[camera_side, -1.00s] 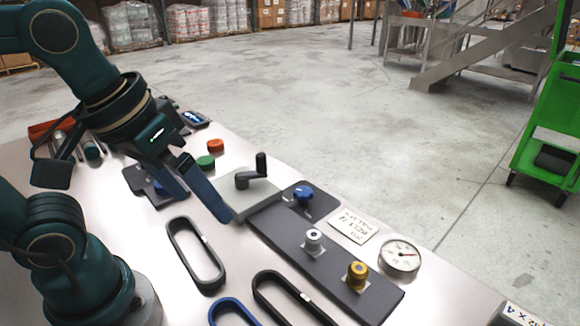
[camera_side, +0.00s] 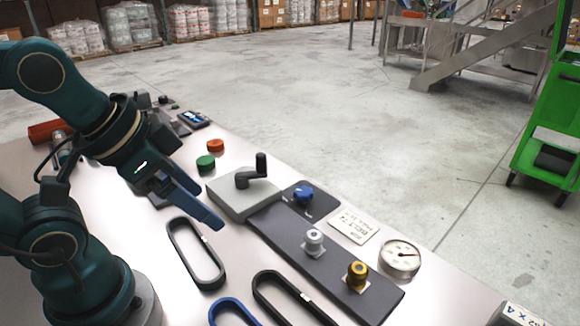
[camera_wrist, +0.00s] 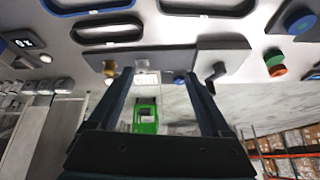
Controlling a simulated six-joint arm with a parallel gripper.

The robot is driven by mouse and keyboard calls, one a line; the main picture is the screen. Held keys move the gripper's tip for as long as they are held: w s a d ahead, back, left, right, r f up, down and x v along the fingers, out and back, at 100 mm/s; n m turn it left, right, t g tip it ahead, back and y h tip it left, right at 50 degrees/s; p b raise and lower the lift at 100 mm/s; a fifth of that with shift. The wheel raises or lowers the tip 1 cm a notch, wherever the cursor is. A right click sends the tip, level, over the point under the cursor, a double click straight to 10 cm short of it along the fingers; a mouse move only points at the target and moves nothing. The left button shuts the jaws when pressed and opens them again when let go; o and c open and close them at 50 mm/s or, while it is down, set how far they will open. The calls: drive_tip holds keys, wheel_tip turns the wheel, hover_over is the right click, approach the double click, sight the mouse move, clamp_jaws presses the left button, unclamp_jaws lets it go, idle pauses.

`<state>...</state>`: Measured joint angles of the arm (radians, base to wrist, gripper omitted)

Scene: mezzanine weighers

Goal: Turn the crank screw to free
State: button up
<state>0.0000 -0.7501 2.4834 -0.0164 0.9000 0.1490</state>
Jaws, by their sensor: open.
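The black crank (camera_side: 252,172) stands on a light grey block (camera_side: 229,200) in the side view, its knob upright and its arm pointing to the right. My gripper (camera_side: 208,207) is open and empty, to the lower left of the block and apart from the crank. In the wrist view the crank (camera_wrist: 215,73) shows just right of the right finger, outside the gap of my gripper (camera_wrist: 160,74). The grey block (camera_wrist: 232,62) is partly hidden there. No finger touches the crank.
A dark plate right of the block carries a silver knob (camera_side: 314,238) and a gold knob (camera_side: 357,271). A blue knob (camera_side: 303,193), a dial gauge (camera_side: 400,256), green (camera_side: 205,162) and orange (camera_side: 215,145) buttons stand nearby. A black belt loop (camera_side: 174,238) lies below my gripper.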

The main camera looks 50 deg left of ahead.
drive_tip(key=w+d+r+m+h, duration=0.1)
drive_tip(key=w+r+m, duration=0.3)
drive_tip(key=w+r, duration=0.15)
drive_tip(key=m+g+h, duration=0.2)
drive_tip(key=m+g, duration=0.1)
hover_over(303, 191)
drive_tip(key=s+a, duration=0.2)
drive_tip(key=f, duration=1.5)
drive_tip(key=shift+w+d+f, duration=0.15)
drive_tip(key=shift+w+f, duration=0.05)
drive_tip(key=shift+f, duration=0.1)
drive_tip(key=shift+x, duration=2.4)
drive_tip(key=shift+w, duration=0.1)
drive_tip(key=shift+c, duration=0.3)
clamp_jaws()
